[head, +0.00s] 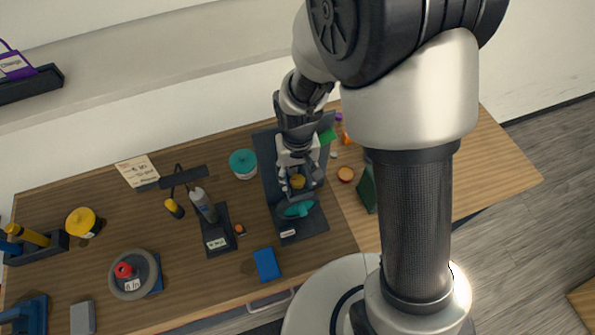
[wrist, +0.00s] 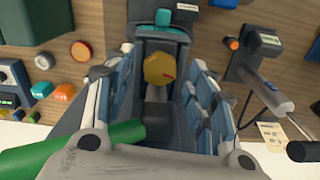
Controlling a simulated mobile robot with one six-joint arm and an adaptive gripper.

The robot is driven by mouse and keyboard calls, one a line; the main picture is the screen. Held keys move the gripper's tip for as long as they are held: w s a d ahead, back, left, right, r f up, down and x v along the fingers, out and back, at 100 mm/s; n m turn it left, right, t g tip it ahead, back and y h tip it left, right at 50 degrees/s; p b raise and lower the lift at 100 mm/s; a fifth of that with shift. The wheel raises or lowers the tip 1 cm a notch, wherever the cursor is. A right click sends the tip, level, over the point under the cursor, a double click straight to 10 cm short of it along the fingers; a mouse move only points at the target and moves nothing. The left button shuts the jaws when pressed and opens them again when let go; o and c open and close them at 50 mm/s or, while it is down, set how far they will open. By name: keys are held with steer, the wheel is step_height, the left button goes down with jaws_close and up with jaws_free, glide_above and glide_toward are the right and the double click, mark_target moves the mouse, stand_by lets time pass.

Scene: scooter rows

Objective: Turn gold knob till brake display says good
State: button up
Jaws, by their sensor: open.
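The gold knob (wrist: 158,68) is a faceted yellow-gold piece with a small red mark on its face. It sits in the middle of the wrist view, between the two fingers of my gripper (wrist: 160,92). My gripper is open, with a finger on each side of the knob; I cannot tell whether either one touches it. In the head view the knob (head: 297,182) shows below my gripper (head: 296,186), on a dark stand (head: 288,226) with a teal part (head: 297,209). A bright green patch (head: 327,136) shows behind my arm; I can read no brake display wording.
A teal-lidded jar (head: 243,163) stands left of the stand. An orange-topped round piece (head: 345,174) and a dark green panel (head: 367,188) lie to the right.

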steer(key=shift+f, duration=0.5)
